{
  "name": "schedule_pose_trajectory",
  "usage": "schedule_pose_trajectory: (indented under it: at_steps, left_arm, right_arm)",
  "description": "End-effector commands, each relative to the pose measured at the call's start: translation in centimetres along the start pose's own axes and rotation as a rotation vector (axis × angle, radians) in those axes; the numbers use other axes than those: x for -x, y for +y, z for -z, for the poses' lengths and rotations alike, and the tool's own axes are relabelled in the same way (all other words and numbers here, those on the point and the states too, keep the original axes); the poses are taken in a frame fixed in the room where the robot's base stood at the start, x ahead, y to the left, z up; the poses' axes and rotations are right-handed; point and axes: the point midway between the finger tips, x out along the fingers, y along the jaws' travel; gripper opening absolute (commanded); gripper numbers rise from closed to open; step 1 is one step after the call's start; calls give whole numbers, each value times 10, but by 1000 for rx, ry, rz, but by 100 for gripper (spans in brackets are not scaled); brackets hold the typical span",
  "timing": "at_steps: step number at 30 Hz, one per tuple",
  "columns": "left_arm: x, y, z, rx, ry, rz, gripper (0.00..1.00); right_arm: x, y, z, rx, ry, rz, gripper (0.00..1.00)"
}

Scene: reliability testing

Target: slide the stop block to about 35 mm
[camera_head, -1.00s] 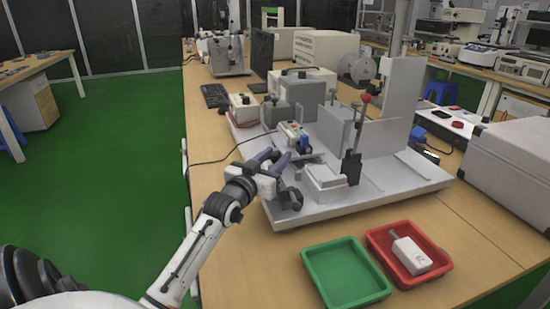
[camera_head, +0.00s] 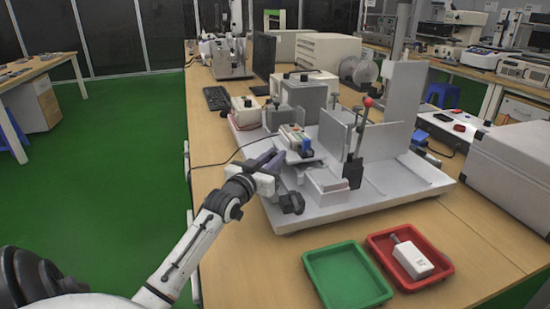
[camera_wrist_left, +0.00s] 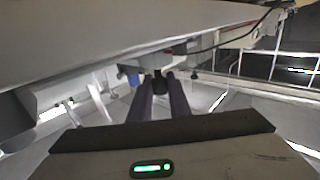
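The white test rig (camera_head: 400,202) stands on the wooden bench. I cannot tell for sure which part is the stop block; a low pale block (camera_head: 330,186) sits at the rig's near side, left of a lever with a red knob (camera_head: 368,102). My left gripper (camera_head: 278,158) is at the rig's left edge, left of that block, beside a small device with coloured tops and a blue part (camera_head: 305,148). In the left wrist view, the two fingers lie close together with a small dark piece (camera_wrist_left: 160,80) at their tips. Whether they grip it is unclear. My right gripper is out of view.
A green tray (camera_head: 318,262) and a red tray (camera_head: 440,281) holding a white piece (camera_head: 412,260) stand in front of the rig. A grey case (camera_head: 515,165) is at the right. Upright plates (camera_head: 405,105) rise from the rig. A cable (camera_head: 215,163) runs behind my gripper.

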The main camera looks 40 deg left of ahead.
Motion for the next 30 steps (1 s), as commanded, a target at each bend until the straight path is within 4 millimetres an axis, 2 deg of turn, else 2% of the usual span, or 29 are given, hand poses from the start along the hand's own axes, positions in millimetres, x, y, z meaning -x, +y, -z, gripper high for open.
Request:
schedule_pose_trajectory:
  at_steps: [1,3,14,17,24,30]
  left_arm:
    - [0,0,0,1,0,-1,23]
    - [0,0,0,1,0,-1,35]
    - [4,0,-1,1,-1,-1,36]
    - [15,0,-1,0,-2,0,36]
    - [63,0,-1,1,-3,-1,36]
    - [93,0,-1,0,-2,-1,36]
  right_arm:
    - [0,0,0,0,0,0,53]
    - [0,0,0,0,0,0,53]
    - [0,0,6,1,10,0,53]
    - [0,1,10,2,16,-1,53]
    - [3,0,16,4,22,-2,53]
    - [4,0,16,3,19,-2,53]
